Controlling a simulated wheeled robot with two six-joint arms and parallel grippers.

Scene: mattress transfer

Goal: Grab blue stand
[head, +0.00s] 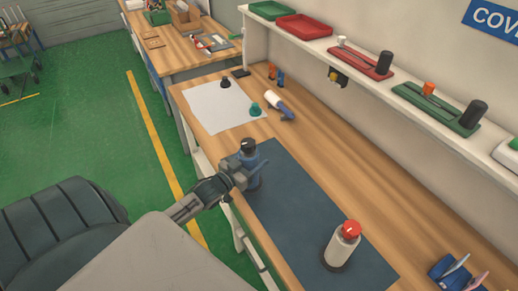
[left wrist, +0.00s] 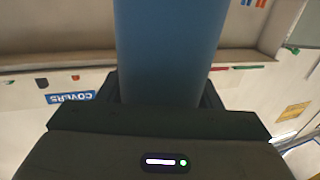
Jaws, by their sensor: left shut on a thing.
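The blue stand (head: 253,177) is an upright blue cylinder with a black top, at the left end of the dark mat in the head view. My left gripper (head: 242,172) is shut around it and hides part of its side. In the left wrist view the blue cylinder (left wrist: 170,50) fills the space between the fingers. I cannot tell whether its base touches the mat. My right gripper is not in view.
The dark mat (head: 300,215) lies on the wooden bench. A white cylinder with a red top (head: 341,246) stands on it at front right. A white sheet (head: 215,105), a small teal piece (head: 255,109) and a white-blue tool (head: 280,106) lie farther back. A shelf (head: 405,99) runs along the wall.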

